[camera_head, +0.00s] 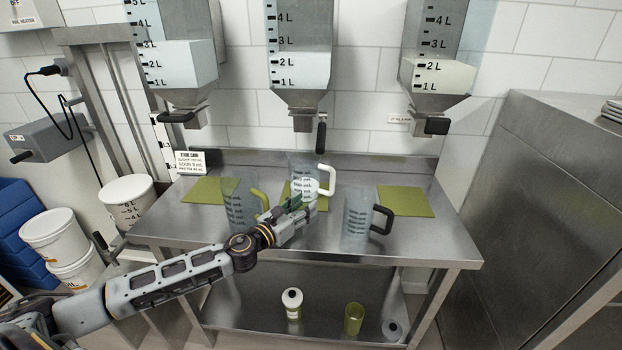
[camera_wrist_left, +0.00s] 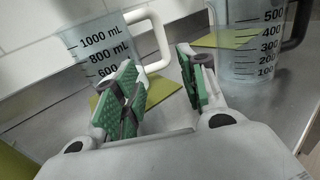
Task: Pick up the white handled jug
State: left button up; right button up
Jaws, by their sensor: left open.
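The white handled jug (camera_head: 303,165) stands upright on the green mat at the middle of the steel table, its white handle facing right. In the left wrist view the jug (camera_wrist_left: 97,42) is at the upper left, its handle beside and beyond my fingers. My left gripper (camera_head: 297,205) is in front of the jug and hides part of its lower body. In the left wrist view my gripper (camera_wrist_left: 162,88) has its green-padded fingers apart with nothing between them. I cannot tell whether a finger touches the jug. My right gripper is not in view.
A jug with a yellow-green handle (camera_head: 236,190) stands to the left, partly behind my left arm. A black handled jug (camera_head: 356,212) stands close on the right. Green mats lie at the left and right (camera_head: 405,201). Hoppers hang above the steel table (camera_head: 430,242).

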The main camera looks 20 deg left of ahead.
aim_at(310, 178)
pick_arm(q)
jog(key=shift+w+r, duration=0.1)
jog(key=shift+w, duration=0.05)
dwell(0.4)
jog(key=shift+w, duration=0.15)
jog(key=shift+p+x, duration=0.35)
jog(key=shift+x, duration=3.7)
jog(key=shift+d, duration=0.1)
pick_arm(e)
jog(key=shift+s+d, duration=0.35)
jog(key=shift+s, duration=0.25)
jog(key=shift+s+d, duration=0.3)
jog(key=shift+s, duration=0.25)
